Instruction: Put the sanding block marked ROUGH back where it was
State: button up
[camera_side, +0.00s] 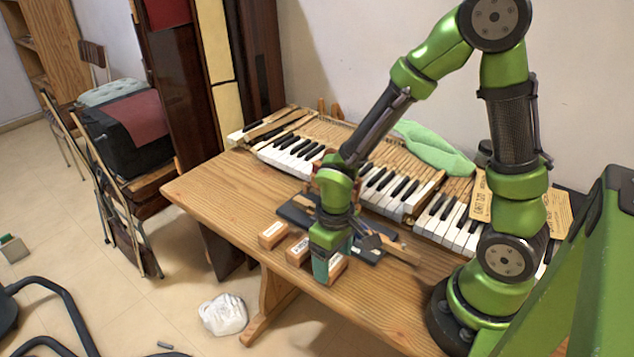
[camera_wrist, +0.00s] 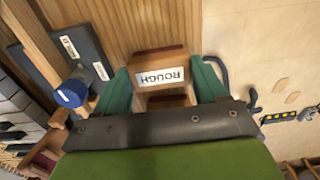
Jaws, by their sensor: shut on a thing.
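The sanding block marked ROUGH (camera_wrist: 160,62) is a wooden block with a white label, lettered upside down in the wrist view. My gripper (camera_wrist: 162,84) is shut on it, with a teal finger on each side. In the side view my gripper (camera_side: 326,266) points down at the front edge of the wooden table, and part of the held block (camera_side: 338,268) shows beside the fingers. I cannot tell whether the block touches the tabletop. Two similar labelled blocks stand to its left, one at the far left (camera_side: 272,235) and one nearer (camera_side: 297,250); their labels are unreadable.
A dark mat (camera_side: 296,214) with tools lies behind the blocks; its labelled part (camera_wrist: 75,48) and a blue-ended tool (camera_wrist: 72,94) show in the wrist view. Piano keys (camera_side: 290,157) run along the back. The table (camera_side: 215,190) is bare at front left.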

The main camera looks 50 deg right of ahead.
jog(key=shift+f, duration=0.15)
jog(key=o, duration=1)
notch_tip(320, 180, up, 12)
notch_tip(320, 180, up, 10)
jog(key=m+t+y, duration=0.2)
jog(key=m+t, duration=0.2)
jog(key=t, duration=0.3)
send_over(333, 262)
jog(key=s+d, duration=0.2)
jog(key=s, duration=0.2)
jog(key=shift+r, duration=0.45)
